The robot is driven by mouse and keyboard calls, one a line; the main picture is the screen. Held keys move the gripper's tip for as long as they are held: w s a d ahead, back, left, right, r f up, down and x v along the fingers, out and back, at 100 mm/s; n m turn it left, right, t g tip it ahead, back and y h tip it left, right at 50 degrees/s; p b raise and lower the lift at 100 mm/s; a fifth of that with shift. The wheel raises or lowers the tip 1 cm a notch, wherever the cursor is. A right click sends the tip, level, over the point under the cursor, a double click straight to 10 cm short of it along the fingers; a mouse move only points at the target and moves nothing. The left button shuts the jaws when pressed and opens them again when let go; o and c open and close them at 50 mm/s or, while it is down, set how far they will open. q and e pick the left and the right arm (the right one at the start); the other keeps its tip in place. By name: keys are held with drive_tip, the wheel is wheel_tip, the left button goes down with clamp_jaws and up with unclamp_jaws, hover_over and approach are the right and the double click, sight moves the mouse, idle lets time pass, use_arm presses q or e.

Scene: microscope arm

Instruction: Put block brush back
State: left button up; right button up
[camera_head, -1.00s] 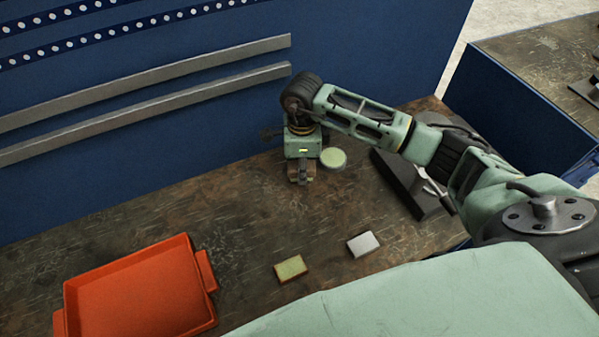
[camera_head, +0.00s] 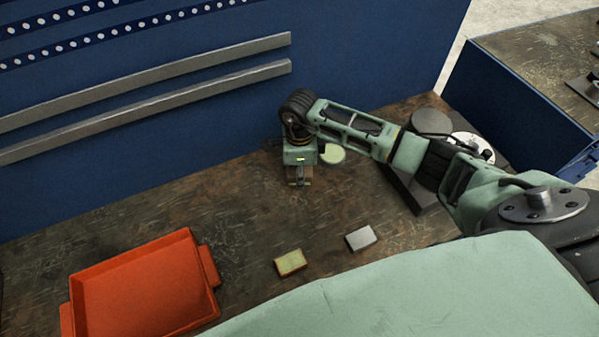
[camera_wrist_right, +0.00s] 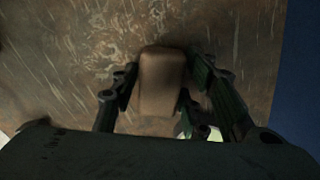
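The block brush (camera_head: 298,176), a small brown block, is at the table's back, near the blue wall. My right gripper (camera_head: 300,172) points down over it. In the right wrist view the brown block (camera_wrist_right: 162,80) lies between the two dark fingers of my right gripper (camera_wrist_right: 163,85). The fingers are close along both its sides. Blur hides whether both press on it, and whether the block touches the table cannot be told. My left gripper is not in view.
An orange tray (camera_head: 213,272) stands at the front left. A yellowish block (camera_head: 290,262) and a pale grey block (camera_head: 361,238) lie on the table (camera_head: 130,210). A round pale green dish (camera_head: 332,154) is right beside my gripper. A dark device (camera_head: 412,190) stands beneath my right arm.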

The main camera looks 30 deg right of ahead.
drive_tip(key=shift+o, duration=0.5)
drive_tip(key=shift+r, duration=0.15)
drive_tip(key=shift+w+r, duration=0.1)
drive_tip(key=shift+r, duration=0.2)
wheel_tip(320, 180, up, 12)
drive_tip(key=b, duration=0.3)
drive_tip(key=shift+f+b, duration=0.25)
drive_tip(key=shift+b, duration=0.15)
drive_tip(key=shift+s+f, duration=0.1)
drive_tip(key=shift+s, duration=0.1)
